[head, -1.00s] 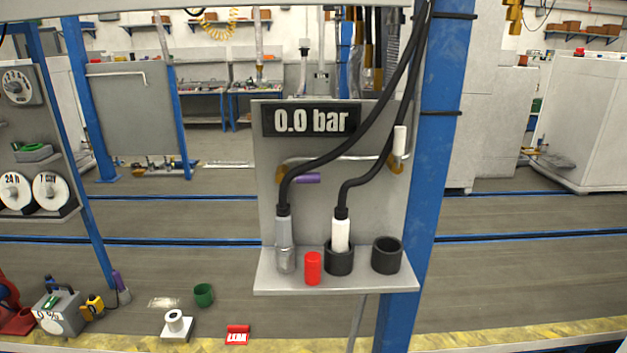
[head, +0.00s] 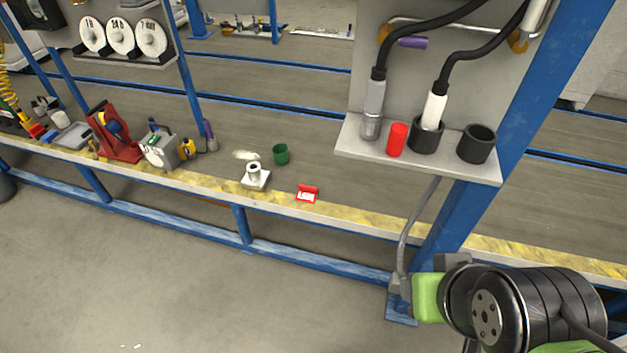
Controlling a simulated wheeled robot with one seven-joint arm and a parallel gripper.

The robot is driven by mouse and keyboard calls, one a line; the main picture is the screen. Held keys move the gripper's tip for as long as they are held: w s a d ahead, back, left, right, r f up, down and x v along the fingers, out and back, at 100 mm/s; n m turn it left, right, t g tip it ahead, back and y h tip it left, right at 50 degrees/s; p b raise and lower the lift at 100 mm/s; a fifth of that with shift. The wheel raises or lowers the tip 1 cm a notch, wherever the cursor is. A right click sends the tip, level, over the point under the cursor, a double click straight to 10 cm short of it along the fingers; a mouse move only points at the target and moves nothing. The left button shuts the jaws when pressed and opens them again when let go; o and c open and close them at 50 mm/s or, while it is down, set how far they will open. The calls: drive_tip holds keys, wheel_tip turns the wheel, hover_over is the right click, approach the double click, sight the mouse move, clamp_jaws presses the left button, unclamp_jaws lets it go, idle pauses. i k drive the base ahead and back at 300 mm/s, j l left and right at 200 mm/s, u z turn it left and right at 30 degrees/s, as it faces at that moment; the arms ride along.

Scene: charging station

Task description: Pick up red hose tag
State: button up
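The red hose tag (head: 307,194) is a small red piece with a white label. In the head view it lies on the workbench near its yellow front edge, right of a white block with a round top. My arm shows at the lower right, but my gripper's fingers are not in the picture.
A small shelf (head: 415,163) above the bench holds a red cylinder (head: 397,139), two hose ends and black cups. A blue post (head: 520,130) stands at the right. A white block (head: 256,178) and a green cup (head: 281,154) are near the tag. The floor in front is clear.

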sight(304, 193)
drive_tip(key=i+j+u, duration=0.95)
drive_tip(key=i+u, duration=0.15)
drive_tip(key=i, duration=0.35)
